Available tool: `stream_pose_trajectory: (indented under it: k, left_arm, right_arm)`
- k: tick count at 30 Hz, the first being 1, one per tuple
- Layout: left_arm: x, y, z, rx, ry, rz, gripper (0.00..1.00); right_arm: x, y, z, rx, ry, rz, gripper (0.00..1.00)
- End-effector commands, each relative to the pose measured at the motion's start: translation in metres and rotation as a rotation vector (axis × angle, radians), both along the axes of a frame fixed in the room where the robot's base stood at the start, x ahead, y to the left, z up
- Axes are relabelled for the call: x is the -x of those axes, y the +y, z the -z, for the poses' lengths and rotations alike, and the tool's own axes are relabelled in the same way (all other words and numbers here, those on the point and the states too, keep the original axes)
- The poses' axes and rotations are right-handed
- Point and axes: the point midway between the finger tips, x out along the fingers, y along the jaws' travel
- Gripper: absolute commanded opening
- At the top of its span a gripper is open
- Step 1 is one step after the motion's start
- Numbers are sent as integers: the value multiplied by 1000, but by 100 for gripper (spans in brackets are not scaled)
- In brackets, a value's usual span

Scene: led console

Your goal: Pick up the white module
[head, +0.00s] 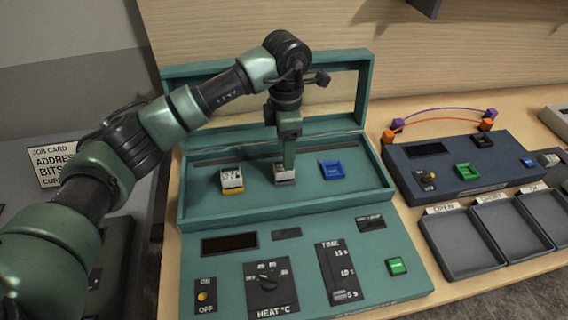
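A small white-grey module (285,178) sits in the green tray of the console, in the middle of its row. My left gripper (288,162) points down right over it, its fingertips at or touching the module's top. The fingers show edge-on, so I cannot tell whether they are open or shut on it. Another module (231,179), white on top with a yellow base, is to the left. My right gripper is not in view.
A blue square piece (332,169) lies to the right in the green tray (350,200). The console panel (300,245) with knob and switches is in front. A dark console (460,165) with orange and purple arcs and labelled trays (465,245) stand at the right.

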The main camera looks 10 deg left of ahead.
Motion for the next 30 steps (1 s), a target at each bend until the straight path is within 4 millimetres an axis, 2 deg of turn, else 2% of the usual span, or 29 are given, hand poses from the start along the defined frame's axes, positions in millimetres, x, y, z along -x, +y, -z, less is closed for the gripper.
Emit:
stream_pose_trajectory:
  k: [5,9,15,21,23,28,30]
  left_arm:
    - [6,2,17,-1,4,0,62]
    - [11,2,37,1,4,0,62]
    - [10,3,57,0,0,-1,62]
    - [9,3,58,1,-1,0,62]
    - [9,3,58,1,-1,0,48]
    - [9,3,58,1,-1,0,1]
    - [9,3,58,1,-1,0,0]
  right_arm:
    - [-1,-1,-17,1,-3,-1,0]
    - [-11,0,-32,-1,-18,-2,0]
    - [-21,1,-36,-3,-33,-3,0]
    - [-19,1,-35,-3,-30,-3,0]
    - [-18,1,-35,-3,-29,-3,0]
    - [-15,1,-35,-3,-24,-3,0]
    - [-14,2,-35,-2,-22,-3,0]
